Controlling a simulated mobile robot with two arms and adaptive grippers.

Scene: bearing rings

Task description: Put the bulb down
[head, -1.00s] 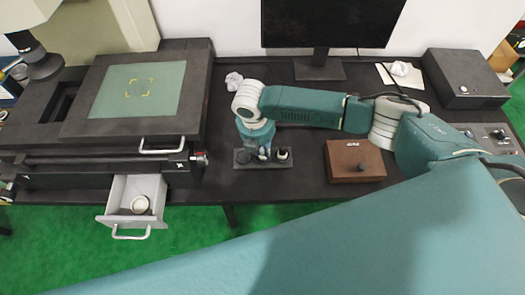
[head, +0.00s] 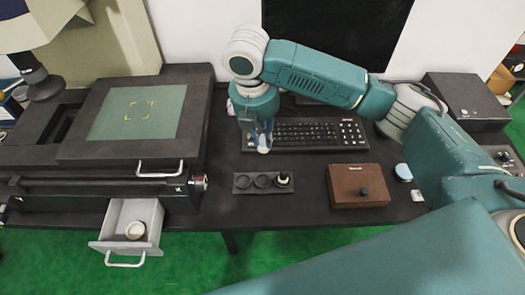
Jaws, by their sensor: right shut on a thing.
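My right gripper (head: 263,144) points down in front of the keyboard, behind the black holder. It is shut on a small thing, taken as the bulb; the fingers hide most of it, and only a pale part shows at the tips. The black holder (head: 240,189) has three round places in a row. Its left and middle places look empty. A small dark piece with a light top (head: 283,179) stands in the right one. The gripper is apart from the holder. My left gripper is not in view.
A keyboard (head: 320,135) lies behind the holder, below the monitor (head: 335,35). At left, an open drawer (head: 112,215) holds a pale ring-like cup (head: 135,230). Bare dark tabletop lies around the holder.

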